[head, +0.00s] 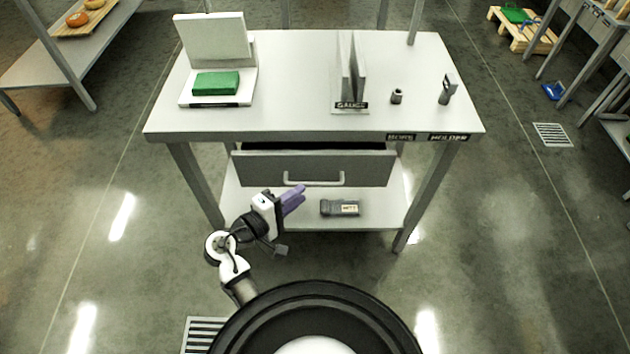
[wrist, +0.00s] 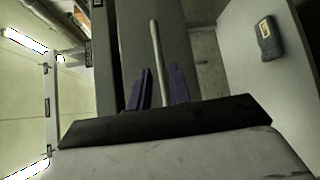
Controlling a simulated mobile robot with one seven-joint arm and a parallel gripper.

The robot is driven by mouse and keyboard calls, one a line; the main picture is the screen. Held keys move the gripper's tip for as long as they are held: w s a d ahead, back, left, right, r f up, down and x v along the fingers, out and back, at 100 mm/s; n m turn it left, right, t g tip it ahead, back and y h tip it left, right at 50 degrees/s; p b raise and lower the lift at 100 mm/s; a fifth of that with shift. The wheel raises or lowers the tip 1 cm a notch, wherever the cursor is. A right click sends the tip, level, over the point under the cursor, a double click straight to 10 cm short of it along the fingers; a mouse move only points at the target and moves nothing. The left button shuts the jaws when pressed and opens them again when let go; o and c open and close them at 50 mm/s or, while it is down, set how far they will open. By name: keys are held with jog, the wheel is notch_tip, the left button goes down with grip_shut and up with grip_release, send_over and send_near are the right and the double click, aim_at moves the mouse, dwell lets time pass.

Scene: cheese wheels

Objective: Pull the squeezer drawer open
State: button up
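The grey drawer (head: 270,170) hangs under the table top, with a dark gap along its upper edge; I cannot tell how far out it stands. Its pale bar handle (head: 314,182) runs across the front. My gripper (head: 297,192), with purple fingers, is just in front of the drawer, near the handle's left end. The drawer front (wrist: 185,35) lies behind.
The table top (head: 290,110) carries a green block (head: 216,83), a gauge stand (head: 350,75) and small metal pieces. A dark labelled device (head: 340,208) lies on the lower shelf (head: 385,215), right of my gripper. Table legs stand either side.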

aim_at(315, 183)
jog(key=x, duration=0.6)
jog(key=shift+w+d+p, duration=0.2)
jog(key=shift+w+p, duration=0.15)
grip_shut()
